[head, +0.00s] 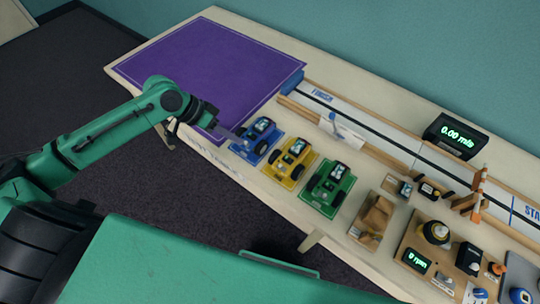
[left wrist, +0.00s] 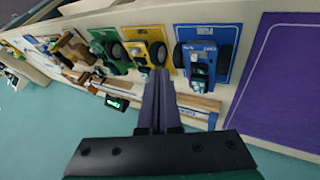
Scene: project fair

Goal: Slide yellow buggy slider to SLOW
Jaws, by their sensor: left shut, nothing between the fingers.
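The yellow buggy (head: 291,164) sits on its yellow base plate between a blue and a green buggy in the head view. It also shows in the left wrist view (left wrist: 139,50). Its slider and the SLOW mark are too small to make out. My left gripper (head: 236,137) is shut and empty. In the head view its tips are by the left side of the blue buggy (head: 262,136), left of the yellow one. In the left wrist view the shut fingers (left wrist: 159,75) point between the yellow and blue buggies. Whether they touch anything is unclear. My right gripper is out of view.
The green buggy (head: 328,187) stands right of the yellow one. A purple mat (head: 210,65) lies bare at the left. A track (head: 370,135) with wooden rails runs behind the buggies. A black display (head: 453,133) reads 0.00 m/s. Several devices crowd the right end.

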